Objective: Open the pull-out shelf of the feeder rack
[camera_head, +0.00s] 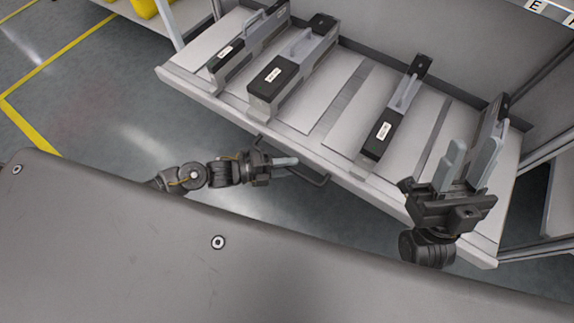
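The pull-out shelf (330,168) of the feeder rack is a pale grey tray that extends out from the rack's back panel. A dark bar handle (318,183) hangs at its front edge. My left gripper (290,161) is at the handle, its light fingers pointing right and overlapping the bar in view. I cannot tell whether the fingers touch the handle or how far apart they are. My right gripper (468,160) is raised in front of the shelf's right end, its two grey fingers apart and nothing seen between them. It partly hides the rightmost feeder (499,112).
Several grey-and-black feeders stand on the shelf, including one at left (228,62), one beside it (273,80) and one right of centre (382,132). Yellow items (145,7) sit at the upper left. Open floor (105,110) lies left.

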